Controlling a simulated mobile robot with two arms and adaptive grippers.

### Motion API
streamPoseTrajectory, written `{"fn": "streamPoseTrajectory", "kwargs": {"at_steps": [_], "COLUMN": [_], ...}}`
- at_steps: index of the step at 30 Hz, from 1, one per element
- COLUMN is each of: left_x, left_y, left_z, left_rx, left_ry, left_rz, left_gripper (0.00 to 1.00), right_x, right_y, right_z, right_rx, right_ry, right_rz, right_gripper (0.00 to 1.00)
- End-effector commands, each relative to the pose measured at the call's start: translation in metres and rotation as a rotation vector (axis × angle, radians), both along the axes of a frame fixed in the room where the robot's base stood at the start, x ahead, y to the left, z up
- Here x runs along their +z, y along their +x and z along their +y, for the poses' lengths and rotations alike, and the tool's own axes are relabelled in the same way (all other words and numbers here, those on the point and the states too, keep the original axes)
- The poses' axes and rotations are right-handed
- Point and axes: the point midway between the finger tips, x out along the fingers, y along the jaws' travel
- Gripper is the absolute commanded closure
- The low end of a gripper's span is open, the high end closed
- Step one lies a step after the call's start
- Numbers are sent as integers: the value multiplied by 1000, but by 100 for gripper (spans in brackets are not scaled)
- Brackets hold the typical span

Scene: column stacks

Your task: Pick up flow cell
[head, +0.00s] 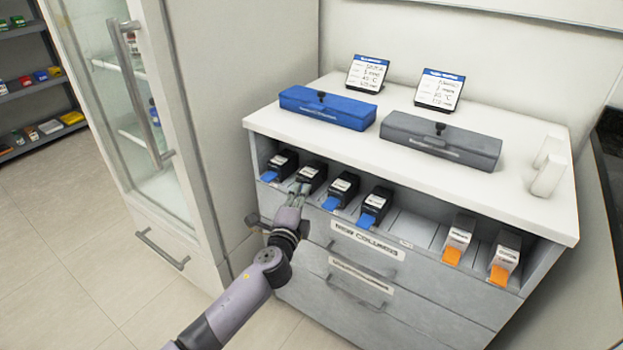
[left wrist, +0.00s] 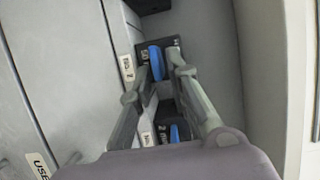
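No thing in view is legibly labelled as a flow cell; the likeliest matches are black cartridges with white labels and blue tabs in the open shelf. My left gripper (head: 302,188) reaches the second black cartridge from the left (head: 312,174) and hides its front. In the left wrist view, the two fingers (left wrist: 159,62) stand apart on either side of a blue tab (left wrist: 154,64); I cannot tell whether they touch it. A black cartridge (left wrist: 172,45) shows behind that tab, and another blue tab (left wrist: 175,133) shows lower between the fingers. My right gripper is out of view.
Other black cartridges (head: 343,187) stand close on both sides. Two white cartridges with orange tabs (head: 457,240) stand at the shelf's right. Blue (head: 328,106) and grey (head: 440,137) cases lie on the white counter (head: 515,188). A glass-door cabinet (head: 125,100) stands left.

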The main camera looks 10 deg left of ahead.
Motion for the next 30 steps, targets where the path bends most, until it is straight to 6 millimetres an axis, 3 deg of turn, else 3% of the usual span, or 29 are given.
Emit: {"fn": "streamPoseTrajectory", "kwargs": {"at_steps": [5, 12, 30], "left_x": [0, 0, 0], "left_y": [0, -1, -1], "left_z": [0, 0, 0], "left_rx": [0, 0, 0], "left_ry": [0, 0, 0], "left_rz": [1, 1, -1], "left_gripper": [84, 100, 100], "right_x": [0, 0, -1], "right_y": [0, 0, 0], "right_z": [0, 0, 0], "right_rx": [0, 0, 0], "right_ry": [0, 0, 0], "right_rz": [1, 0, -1], "right_gripper": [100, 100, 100]}}
